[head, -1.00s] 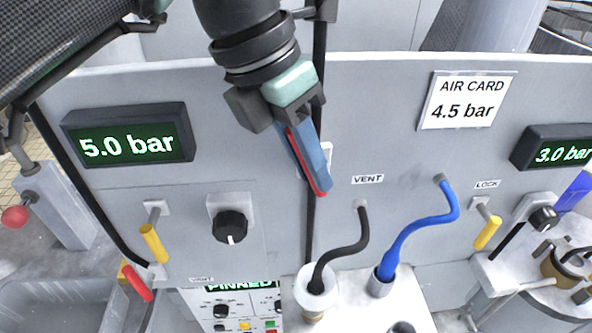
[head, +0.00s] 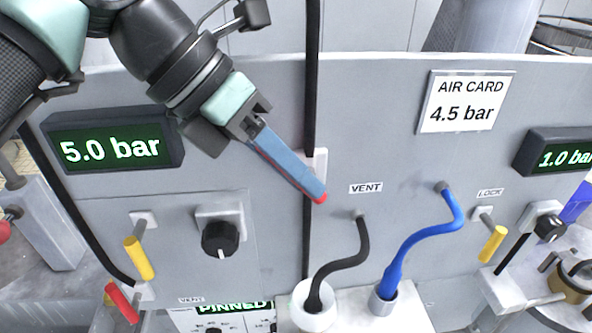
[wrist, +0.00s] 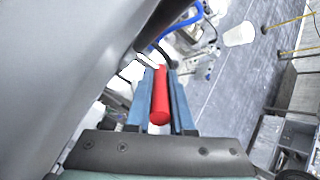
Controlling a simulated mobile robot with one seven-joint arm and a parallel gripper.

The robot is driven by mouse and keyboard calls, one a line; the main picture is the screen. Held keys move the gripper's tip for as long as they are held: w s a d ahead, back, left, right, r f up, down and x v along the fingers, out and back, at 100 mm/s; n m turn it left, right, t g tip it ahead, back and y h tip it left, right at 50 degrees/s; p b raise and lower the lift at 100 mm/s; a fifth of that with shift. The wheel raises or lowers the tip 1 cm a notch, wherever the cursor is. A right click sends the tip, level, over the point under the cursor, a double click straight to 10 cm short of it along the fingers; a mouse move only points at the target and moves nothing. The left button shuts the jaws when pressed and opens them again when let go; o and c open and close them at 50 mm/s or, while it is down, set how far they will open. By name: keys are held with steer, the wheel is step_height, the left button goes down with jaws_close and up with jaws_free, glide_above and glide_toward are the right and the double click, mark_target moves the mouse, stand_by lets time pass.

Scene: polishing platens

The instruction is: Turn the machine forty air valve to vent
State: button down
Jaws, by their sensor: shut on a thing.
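My gripper (head: 318,196), with long blue fingers, reaches in from the upper left to the middle of the grey panel (head: 380,90). In the wrist view its fingers are shut on a red valve handle (wrist: 160,98), a red bar lying between them. In the head view the fingers hide most of this handle; only a red end (head: 322,198) shows at the tips. A pale valve mount (head: 317,162) shows just behind them. The VENT label (head: 366,188) is right of the fingertips. No machine number is readable.
A 5.0 bar readout (head: 112,150), black knob (head: 220,238), yellow handle (head: 139,258) and another red handle (head: 122,302) are at left. At right are a yellow handle (head: 492,243) and a 1.0 bar readout (head: 562,153).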

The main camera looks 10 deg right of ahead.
steer(key=c, duration=0.8)
jaws_free()
steer(key=b+v, duration=0.1)
steer(key=v, duration=1.2)
